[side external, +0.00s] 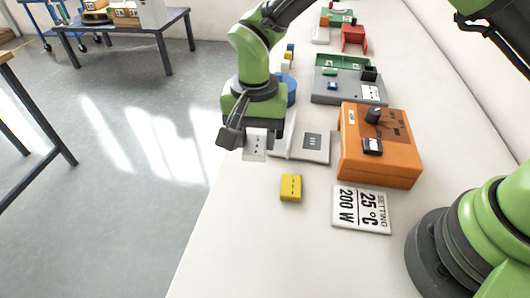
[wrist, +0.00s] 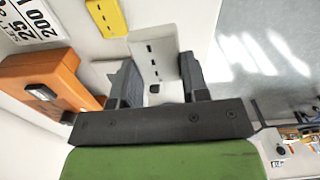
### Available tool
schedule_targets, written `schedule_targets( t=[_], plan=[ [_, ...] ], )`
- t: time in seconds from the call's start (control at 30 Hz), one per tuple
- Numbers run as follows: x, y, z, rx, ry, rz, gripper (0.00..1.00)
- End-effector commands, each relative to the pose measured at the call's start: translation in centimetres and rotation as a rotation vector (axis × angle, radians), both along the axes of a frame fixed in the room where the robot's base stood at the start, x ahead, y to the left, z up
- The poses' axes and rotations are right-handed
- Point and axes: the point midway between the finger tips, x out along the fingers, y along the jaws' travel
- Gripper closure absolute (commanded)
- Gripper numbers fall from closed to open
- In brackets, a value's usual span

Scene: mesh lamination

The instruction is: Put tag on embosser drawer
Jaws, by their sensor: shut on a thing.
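My gripper (side external: 252,133) is shut on a white tag (side external: 256,145) with a row of dark marks, held over the white bench near its left edge. In the wrist view the tag (wrist: 157,52) sticks out between the two dark fingers (wrist: 160,88). A pale flat unit (side external: 316,147) with a dark square lies just right of the gripper, and its left part is partly hidden by the gripper. I cannot tell for sure whether this is the embosser or its drawer. The tag looks apart from it.
An orange box (side external: 380,150) with a black knob stands to the right. A yellow block (side external: 291,187) and a printed setting card (side external: 362,209) lie in front. A grey unit (side external: 345,90), a blue round thing (side external: 286,90) and a red holder (side external: 354,39) stand farther back.

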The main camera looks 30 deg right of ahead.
Motion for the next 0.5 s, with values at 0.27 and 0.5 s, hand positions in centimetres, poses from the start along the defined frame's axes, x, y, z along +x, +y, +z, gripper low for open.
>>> schedule_targets(
  t=[0.27, 0.5],
  plan=[
    [2.2, -9.3, 1.7, 0.0, 0.001, -0.065, 0.81],
    [2.3, -15.8, 2.0, 0.001, 0.002, -0.096, 0.81]
  ],
)
